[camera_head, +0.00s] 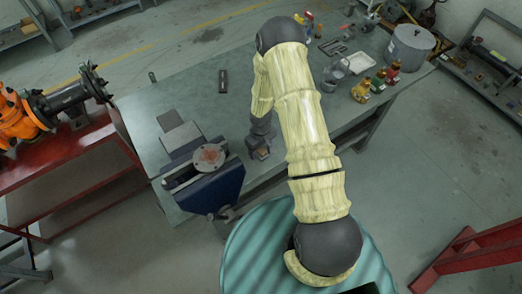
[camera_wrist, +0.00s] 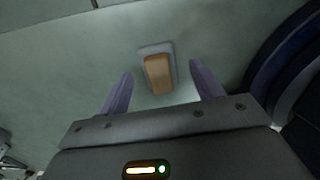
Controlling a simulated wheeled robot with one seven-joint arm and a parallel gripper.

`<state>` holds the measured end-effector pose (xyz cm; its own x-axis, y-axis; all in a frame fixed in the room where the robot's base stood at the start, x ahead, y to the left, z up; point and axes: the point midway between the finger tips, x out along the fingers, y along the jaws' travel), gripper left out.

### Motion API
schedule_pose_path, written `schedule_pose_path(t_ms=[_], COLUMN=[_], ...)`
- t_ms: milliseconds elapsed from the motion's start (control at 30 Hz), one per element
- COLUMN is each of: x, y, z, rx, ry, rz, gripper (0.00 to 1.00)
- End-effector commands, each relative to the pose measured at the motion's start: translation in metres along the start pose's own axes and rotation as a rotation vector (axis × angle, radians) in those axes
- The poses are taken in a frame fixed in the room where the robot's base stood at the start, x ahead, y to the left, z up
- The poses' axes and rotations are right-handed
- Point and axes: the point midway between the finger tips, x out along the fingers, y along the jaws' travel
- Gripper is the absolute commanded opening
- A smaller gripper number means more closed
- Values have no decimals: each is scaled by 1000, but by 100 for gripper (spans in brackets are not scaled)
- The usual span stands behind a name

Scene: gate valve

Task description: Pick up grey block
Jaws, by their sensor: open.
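A small block (camera_wrist: 157,72) lies on the table in the wrist view, with a grey edge around an orange-tan face. It sits between and just beyond the two purple fingers of my gripper (camera_wrist: 162,69). The fingers are spread apart, with a gap on each side of the block. In the head view my gripper (camera_head: 260,148) points down over the table near its front edge, right of the blue vise. A bit of orange shows under it, but the gripper hides most of the block there. I cannot tell how high the fingertips are above the table.
The blue vise (camera_head: 212,190) with a round rusty flange (camera_head: 209,157) stands just left of my gripper. A dark bar (camera_head: 223,81) lies further back on the grey-green table (camera_head: 190,90). A grey pot (camera_head: 410,46) and small coloured fittings (camera_head: 378,80) stand at the right.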

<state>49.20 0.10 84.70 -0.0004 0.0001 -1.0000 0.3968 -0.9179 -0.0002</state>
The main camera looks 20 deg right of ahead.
Motion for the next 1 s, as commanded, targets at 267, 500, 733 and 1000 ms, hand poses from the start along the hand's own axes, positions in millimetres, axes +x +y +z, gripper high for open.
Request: schedule_pose_path(t_ms=[267, 500, 733, 1000], x=[14, 14, 14, 14], y=[0, 0, 0, 0], z=[0, 0, 0, 0], rx=[1, 1, 1, 1], ry=[1, 0, 0, 0], rz=[1, 0, 0, 0], gripper=[65, 65, 58, 16])
